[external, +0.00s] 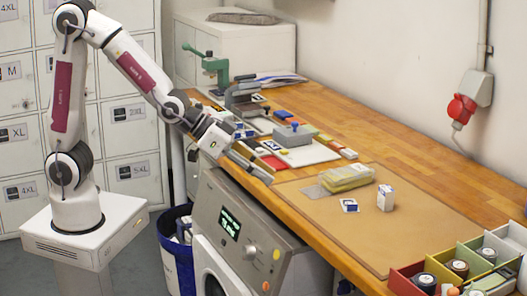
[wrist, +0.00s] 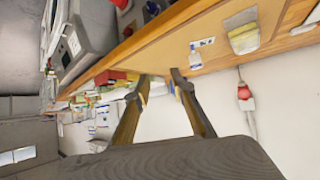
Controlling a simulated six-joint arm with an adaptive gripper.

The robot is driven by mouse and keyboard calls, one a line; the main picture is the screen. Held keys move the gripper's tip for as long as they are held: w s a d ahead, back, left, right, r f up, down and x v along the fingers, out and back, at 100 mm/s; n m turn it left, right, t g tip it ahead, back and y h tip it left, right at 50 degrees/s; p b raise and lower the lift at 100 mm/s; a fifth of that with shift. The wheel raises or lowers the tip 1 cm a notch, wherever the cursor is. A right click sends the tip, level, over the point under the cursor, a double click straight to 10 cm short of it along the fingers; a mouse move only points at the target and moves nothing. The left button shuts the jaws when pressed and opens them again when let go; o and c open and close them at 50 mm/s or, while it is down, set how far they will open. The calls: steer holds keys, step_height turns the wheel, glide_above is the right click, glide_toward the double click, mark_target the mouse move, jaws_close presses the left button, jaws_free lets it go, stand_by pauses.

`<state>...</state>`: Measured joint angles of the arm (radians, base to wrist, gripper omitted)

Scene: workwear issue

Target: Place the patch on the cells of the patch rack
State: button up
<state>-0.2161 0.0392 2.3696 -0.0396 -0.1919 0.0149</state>
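My gripper (external: 262,172) is held over the front edge of the bench, left of the brown mat. In the wrist view my gripper (wrist: 162,78) has its two fingers apart with nothing between them. A white board with coloured pieces, possibly the patch rack (external: 307,154), lies beyond the gripper, with a grey block on it. I cannot tell for sure which piece is the patch, nor make out the rack's cells.
Coloured bins (external: 408,278) are at the near right. A green press (external: 212,67) stands at the far end. A washing machine (external: 235,235) is below the bench edge.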

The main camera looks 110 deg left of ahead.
steer(key=s+d+r+m+g, duration=0.1)
steer(key=s+d, duration=0.2)
steer(key=s, duration=0.6)
steer(key=s+d+r+m+g+h, duration=0.1)
steer(key=s+d, duration=0.3)
steer(key=s, duration=0.6)
steer(key=s+d+r+g+h, duration=0.1)
steer(key=s+d+r+g, duration=0.1)
steer(key=s, duration=0.7)
steer(key=shift+s+d+r+m+g, duration=0.2)
steer(key=shift+d+r+m+g, duration=0.25)
steer(key=shift+d, duration=0.7)
steer(key=shift+c, duration=1.1)
steer(key=shift+w+r, duration=0.1)
